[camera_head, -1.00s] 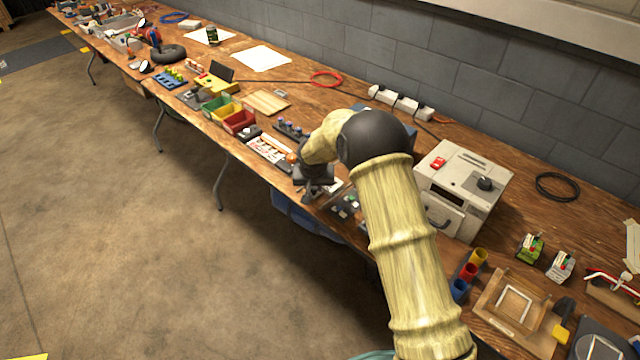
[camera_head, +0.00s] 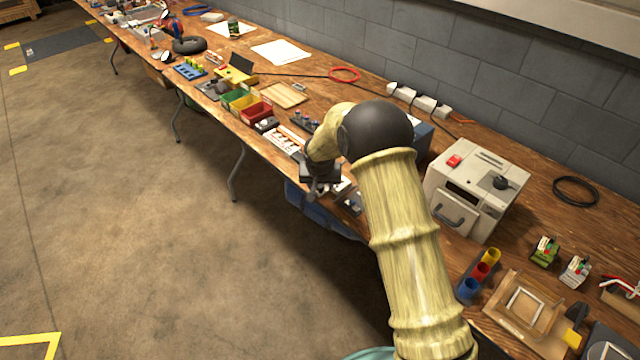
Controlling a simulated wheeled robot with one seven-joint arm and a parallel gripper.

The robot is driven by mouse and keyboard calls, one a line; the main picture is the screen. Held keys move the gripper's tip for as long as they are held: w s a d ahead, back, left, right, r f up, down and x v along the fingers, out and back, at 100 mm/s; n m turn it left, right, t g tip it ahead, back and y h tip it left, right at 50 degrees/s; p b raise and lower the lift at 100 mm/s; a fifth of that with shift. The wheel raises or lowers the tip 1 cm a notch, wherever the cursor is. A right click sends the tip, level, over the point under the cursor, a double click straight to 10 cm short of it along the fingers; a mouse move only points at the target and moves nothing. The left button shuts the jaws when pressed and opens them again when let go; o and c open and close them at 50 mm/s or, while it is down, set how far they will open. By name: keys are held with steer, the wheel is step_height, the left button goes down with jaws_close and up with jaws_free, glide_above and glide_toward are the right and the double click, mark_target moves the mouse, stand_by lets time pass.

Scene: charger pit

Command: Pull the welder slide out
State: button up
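A light grey box machine that looks like the welder (camera_head: 497,168) stands on the wooden bench, right of my arm. It has a red button on top, a dark knob and a dark slot in front. A grey panel with a curved handle (camera_head: 452,214), likely the slide, is on its front face and looks pushed in. My gripper (camera_head: 318,192) points down near the bench's front edge, left of the welder and apart from it. My arm covers part of the bench between them. The fingertips are small and dark, so I cannot tell whether they are open.
Red, yellow and blue cups (camera_head: 480,272) and a wooden fixture (camera_head: 515,312) stand to the right of the welder's front. A blue bin (camera_head: 320,212) is below the bench edge. Coloured trays (camera_head: 250,108) are farther left. The floor (camera_head: 150,230) in front is clear.

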steer(key=v, duration=1.7)
steer(key=shift+r, duration=0.25)
steer(key=s+d+f+g, duration=0.2)
steer(key=s+d+f, duration=0.1)
steer(key=s+d, duration=2)
steer(key=w+a+p+v, duration=0.1)
steer(key=a+p+v, duration=0.1)
steer(key=p+v, duration=1.1)
steer(key=shift+a+r, duration=0.4)
